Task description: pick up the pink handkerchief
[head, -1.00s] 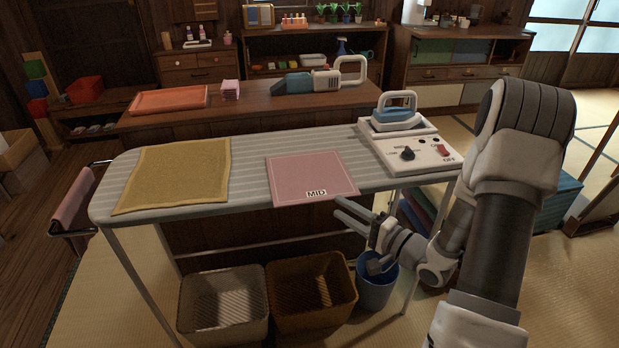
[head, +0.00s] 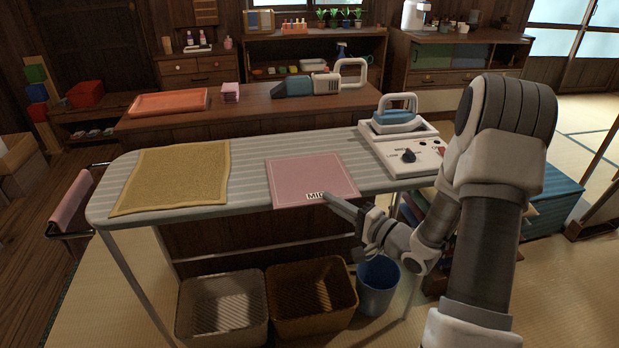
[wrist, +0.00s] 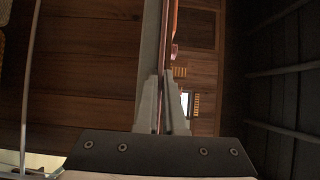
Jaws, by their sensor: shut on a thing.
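The pink handkerchief (head: 310,178) lies flat on the striped ironing board (head: 240,172), its near edge at the board's front edge. A white label (head: 314,196) reading "MID" is at its front edge, partly covered by my gripper. My gripper (head: 330,200) reaches in from the right and is shut on the handkerchief's front edge near the label. In the wrist view the fingers (wrist: 162,80) are together, with a thin pinkish strip between and beyond them. The rest of the handkerchief still rests on the board.
A yellow cloth (head: 175,175) lies on the board's left. A blue iron (head: 397,112) sits on its stand to the right, behind a control panel (head: 410,156). Two baskets (head: 225,305) and a blue bucket (head: 378,288) stand below. A wooden counter (head: 250,107) is behind.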

